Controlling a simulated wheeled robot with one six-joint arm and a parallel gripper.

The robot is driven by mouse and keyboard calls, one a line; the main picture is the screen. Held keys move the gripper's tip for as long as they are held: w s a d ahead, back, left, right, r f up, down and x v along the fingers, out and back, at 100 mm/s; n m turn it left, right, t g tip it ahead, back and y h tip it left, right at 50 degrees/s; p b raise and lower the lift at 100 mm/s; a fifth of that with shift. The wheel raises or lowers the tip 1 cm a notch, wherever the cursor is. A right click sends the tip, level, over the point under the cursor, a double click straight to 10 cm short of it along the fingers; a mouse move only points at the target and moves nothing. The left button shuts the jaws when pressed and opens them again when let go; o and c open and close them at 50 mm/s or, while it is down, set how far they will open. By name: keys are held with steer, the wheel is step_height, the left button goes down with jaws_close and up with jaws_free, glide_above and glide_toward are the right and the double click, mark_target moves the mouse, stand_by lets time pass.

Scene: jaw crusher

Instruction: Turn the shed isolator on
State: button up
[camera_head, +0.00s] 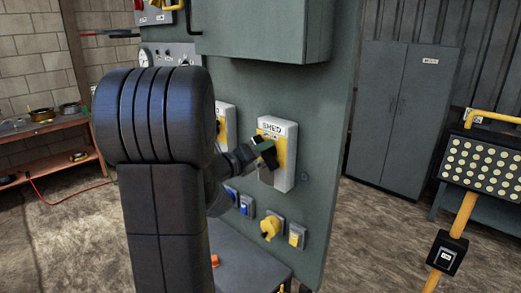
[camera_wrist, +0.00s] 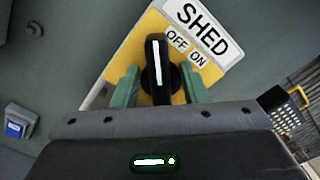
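The shed isolator is a grey-white box with a yellow face, labelled SHED, OFF and ON, on the green-grey panel in the head view (camera_head: 291,172) and the wrist view (camera_wrist: 120,55). Its black rotary handle (camera_wrist: 157,62) bears a white line and leans toward the OFF side of the label. My gripper (camera_wrist: 161,88) has its two green fingers open, one on each side of the handle, with small gaps visible. In the head view my gripper (camera_head: 262,155) is right at the isolator's face and hides most of the handle.
A second similar isolator (camera_head: 228,122) sits just left, partly behind my arm. Below are a yellow knob (camera_head: 270,227) and small sockets. A large box (camera_head: 265,30) juts out above.

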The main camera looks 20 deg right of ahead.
jaws_close()
steer(key=shift+f+m+b, duration=0.1)
steer(key=shift+m+b, duration=0.2)
steer(key=shift+b, duration=0.25)
steer(key=m+b, duration=0.1)
steer(key=b, duration=0.1)
steer(key=m+b, duration=0.1)
steer(key=b, duration=0.1)
steer(key=shift+s+f+m+b, duration=0.15)
steer(key=shift+m+b, duration=0.15)
steer(key=m+b, duration=0.2)
steer(key=b, duration=0.1)
steer(key=m+b, duration=0.2)
steer(key=b, duration=0.1)
steer(key=m+b, duration=0.2)
steer(key=b, duration=0.1)
steer(key=shift+s+d, duration=0.15)
steer(key=shift+s, duration=0.15)
steer(key=m+b, duration=0.1)
steer(key=b, duration=0.1)
steer(key=m+b, duration=0.3)
steer(key=b, duration=0.1)
steer(key=shift+s+d+m, duration=0.1)
steer(key=shift+s+m, duration=0.15)
steer(key=shift+m, duration=0.15)
steer(key=m+b, duration=0.4)
steer(key=shift+s+b, duration=0.15)
steer(key=shift+b, duration=0.2)
steer(key=shift+d+r, duration=0.1)
steer(key=shift+r, duration=0.1)
